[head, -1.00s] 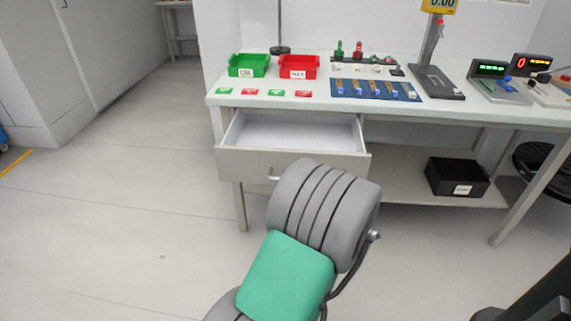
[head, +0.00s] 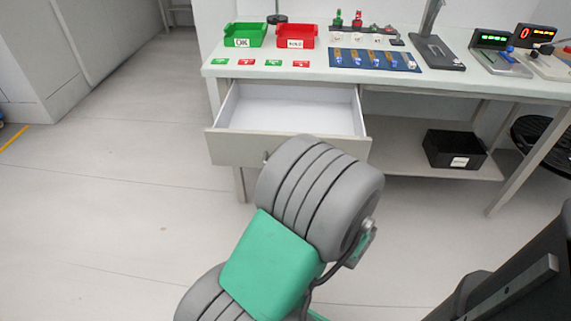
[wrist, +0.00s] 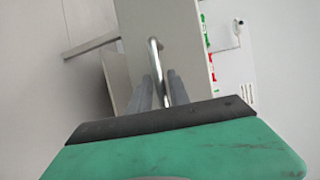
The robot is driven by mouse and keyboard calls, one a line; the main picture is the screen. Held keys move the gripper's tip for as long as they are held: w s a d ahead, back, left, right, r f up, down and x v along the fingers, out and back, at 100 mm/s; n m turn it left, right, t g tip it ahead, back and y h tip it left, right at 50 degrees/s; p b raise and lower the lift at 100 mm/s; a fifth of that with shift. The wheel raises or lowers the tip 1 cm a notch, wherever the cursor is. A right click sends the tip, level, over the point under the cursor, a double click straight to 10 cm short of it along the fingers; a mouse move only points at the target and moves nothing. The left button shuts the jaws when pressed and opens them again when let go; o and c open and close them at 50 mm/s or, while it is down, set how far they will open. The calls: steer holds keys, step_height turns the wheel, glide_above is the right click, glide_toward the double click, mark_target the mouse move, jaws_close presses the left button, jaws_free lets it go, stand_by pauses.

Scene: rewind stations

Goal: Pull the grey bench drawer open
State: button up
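The grey bench drawer (head: 236,148) stands well out from under the bench top in the head view, its pale interior (head: 290,108) bare. Its front panel also shows in the wrist view (wrist: 180,35). A metal bar handle (wrist: 153,52) stands on that panel; only a bit of it shows in the head view (head: 266,157). My gripper (wrist: 161,90) has one finger on each side of the handle bar, close against it. In the head view my arm hides my gripper and the right part of the drawer front.
The bench top (head: 222,70) carries a green bin (head: 244,36), a red bin (head: 295,37), small labels and a blue mat (head: 400,66). A black box (head: 455,150) sits on the lower shelf. A dark stool (head: 545,135) stands at right. Floor to the left is clear.

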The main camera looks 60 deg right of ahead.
steer(key=shift+o, duration=0.9)
steer(key=p+v, duration=0.1)
steer(key=v, duration=0.6)
steer(key=shift+s+a, duration=0.3)
